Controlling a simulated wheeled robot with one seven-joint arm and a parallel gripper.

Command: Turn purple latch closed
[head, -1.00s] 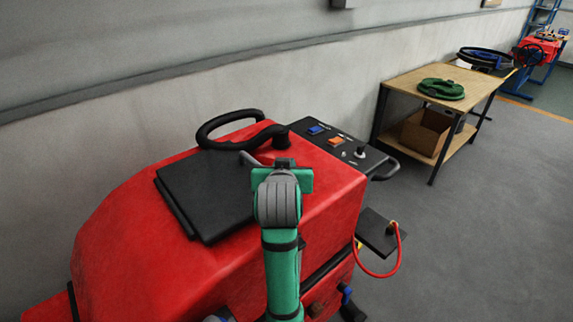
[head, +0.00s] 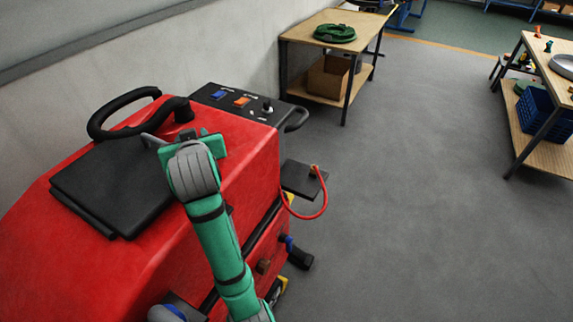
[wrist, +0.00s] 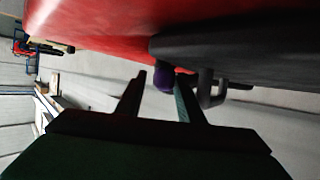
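The purple latch (wrist: 164,81) is a small rounded knob in the wrist view, beside the dark lid (wrist: 225,50) of the red scrubber. In the head view the black lid (head: 110,185) lies flat on the red scrubber (head: 245,160), and the latch is hidden behind my arm. My gripper (wrist: 161,84) is open, with the latch between its fingertips. A gap shows between the latch and the left finger. The right finger is very near the latch; I cannot tell whether they touch.
A black handle (head: 95,125) and a control panel (head: 240,102) are on the scrubber. A wooden table (head: 300,30) with a green coil (head: 335,33) stands behind. Another table (head: 530,55) with a blue crate (head: 538,112) stands at right. The grey floor between is clear.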

